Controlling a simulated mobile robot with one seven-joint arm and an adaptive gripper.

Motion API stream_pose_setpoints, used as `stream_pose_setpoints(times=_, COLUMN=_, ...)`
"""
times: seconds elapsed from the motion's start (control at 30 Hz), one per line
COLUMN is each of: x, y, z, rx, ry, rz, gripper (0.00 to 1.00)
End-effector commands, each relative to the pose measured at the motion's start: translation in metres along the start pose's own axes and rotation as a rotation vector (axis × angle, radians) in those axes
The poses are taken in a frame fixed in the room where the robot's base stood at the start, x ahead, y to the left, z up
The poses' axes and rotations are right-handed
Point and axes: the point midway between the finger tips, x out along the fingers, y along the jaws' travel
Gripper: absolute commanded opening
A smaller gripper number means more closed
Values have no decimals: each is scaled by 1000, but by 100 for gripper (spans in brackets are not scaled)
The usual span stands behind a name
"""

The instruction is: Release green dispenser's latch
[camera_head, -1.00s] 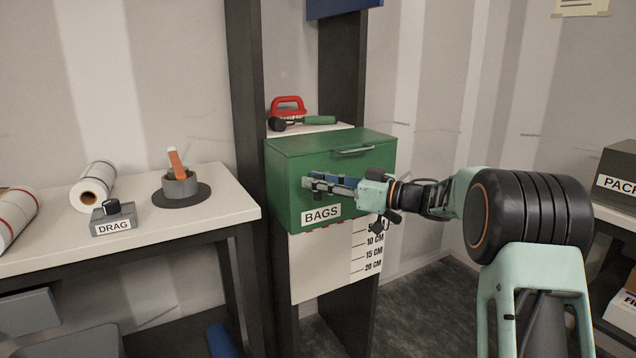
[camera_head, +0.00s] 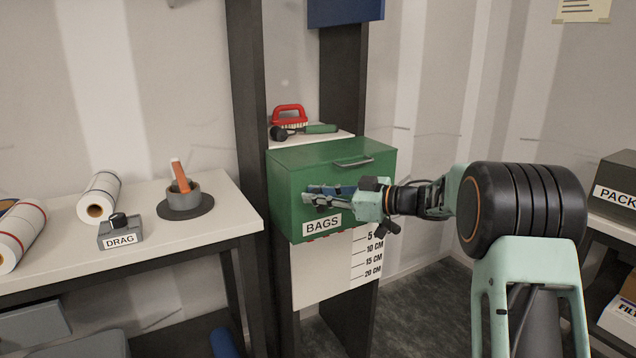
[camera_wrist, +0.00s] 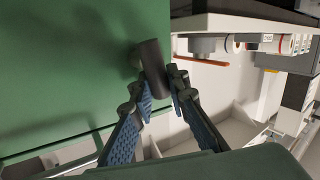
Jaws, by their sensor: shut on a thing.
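In the wrist view, my gripper's two blue-padded fingers (camera_wrist: 163,84) are closed on a short dark cylindrical latch (camera_wrist: 152,62) that stands out from the green face (camera_wrist: 70,60). In the head view the fingers hide the latch.
A red brush (camera_head: 289,116) and a green-handled tool (camera_head: 318,129) lie on a ledge behind the dispenser. The left table (camera_head: 225,212) holds rolls, a DRAG box (camera_head: 121,235) and a grey pot (camera_head: 183,200). A PACK box (camera_head: 615,180) stands at the right.

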Motion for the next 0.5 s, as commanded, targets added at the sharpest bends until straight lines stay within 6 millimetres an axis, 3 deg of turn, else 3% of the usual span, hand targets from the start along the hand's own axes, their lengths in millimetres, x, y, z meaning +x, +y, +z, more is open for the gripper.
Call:
stream_pose_setpoints(times=0.03, x=0, y=0, z=-9, rx=-34, ry=-26, rz=-3, gripper=0)
stream_pose_setpoints(times=0.5, x=6, y=-11, z=-2, rx=-407, ry=-275, rz=-3, gripper=0)
